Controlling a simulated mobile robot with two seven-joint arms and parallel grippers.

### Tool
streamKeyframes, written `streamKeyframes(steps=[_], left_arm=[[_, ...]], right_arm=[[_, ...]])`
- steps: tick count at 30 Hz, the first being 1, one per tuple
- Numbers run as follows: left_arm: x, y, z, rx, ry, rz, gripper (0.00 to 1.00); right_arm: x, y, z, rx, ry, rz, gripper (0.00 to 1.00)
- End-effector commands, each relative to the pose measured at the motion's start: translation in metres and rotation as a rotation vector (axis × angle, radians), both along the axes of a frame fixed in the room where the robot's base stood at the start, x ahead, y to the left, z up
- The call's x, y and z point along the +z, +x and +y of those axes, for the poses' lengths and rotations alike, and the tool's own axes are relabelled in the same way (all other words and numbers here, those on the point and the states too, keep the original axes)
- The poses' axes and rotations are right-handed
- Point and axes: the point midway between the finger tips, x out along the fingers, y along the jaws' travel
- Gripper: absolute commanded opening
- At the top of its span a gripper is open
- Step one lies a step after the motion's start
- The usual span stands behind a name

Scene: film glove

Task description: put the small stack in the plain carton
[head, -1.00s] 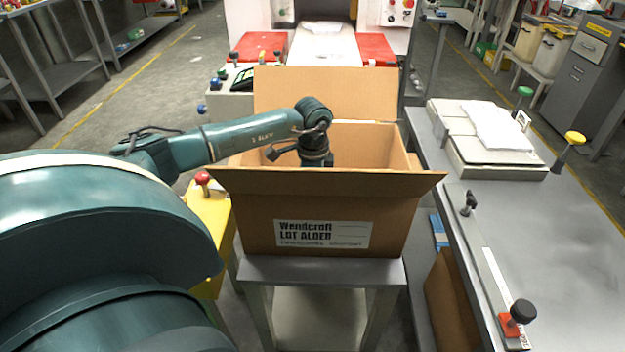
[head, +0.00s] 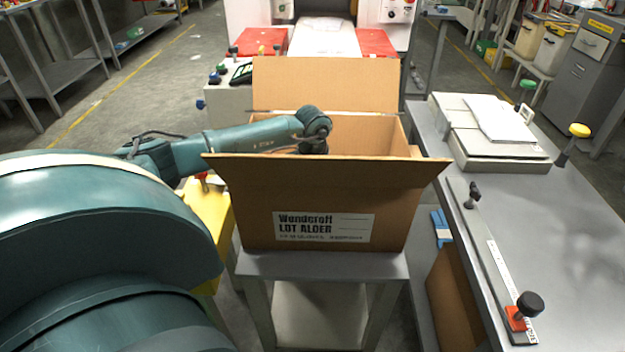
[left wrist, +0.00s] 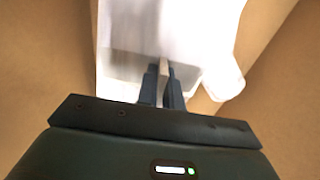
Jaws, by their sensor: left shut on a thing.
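A brown cardboard carton (head: 250,200) stands open on a grey metal stand, flaps spread, with a printed white label on its front. My left arm reaches over its left side and the wrist goes down inside; the carton's front flap hides the gripper in the head view. In the left wrist view my left gripper (left wrist: 163,75) is shut on the small stack (left wrist: 190,25), which is white, filmy and blurred. Brown cardboard surrounds it, and I cannot tell whether the stack touches the carton's floor. My right gripper is not in view.
A grey bench (head: 590,240) on the right holds a pale flat box with white sheets (head: 498,118) and a black knob on a red base (head: 522,312). A yellow post (head: 210,210) stands close to the carton's left. A machine with red panels (head: 262,42) stands behind.

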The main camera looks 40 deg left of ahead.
Motion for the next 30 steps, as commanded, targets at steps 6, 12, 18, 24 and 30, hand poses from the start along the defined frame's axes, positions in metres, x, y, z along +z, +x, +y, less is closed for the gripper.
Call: streamKeyframes(steps=[6,12,18,24,30], left_arm=[[-0.01,0.0002,0.0,0.0,0.0,0.0,0.0],[-0.0132,0.0002,0.0,0.0,0.0,-0.001,0.0],[-0.013,0.0002,-0.0001,0.0,0.0,-0.001,0.0],[-0.0129,0.0001,-0.0002,0.0,0.0,-0.001,0.22],[-0.0129,0.0001,-0.0002,0.0,0.0,0.0,0.33]], right_arm=[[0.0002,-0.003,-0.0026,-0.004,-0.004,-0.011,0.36],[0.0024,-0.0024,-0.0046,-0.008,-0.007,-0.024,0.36],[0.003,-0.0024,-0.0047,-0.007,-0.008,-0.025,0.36],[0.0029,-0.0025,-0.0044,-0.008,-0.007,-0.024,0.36],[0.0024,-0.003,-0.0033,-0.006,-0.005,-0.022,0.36]])
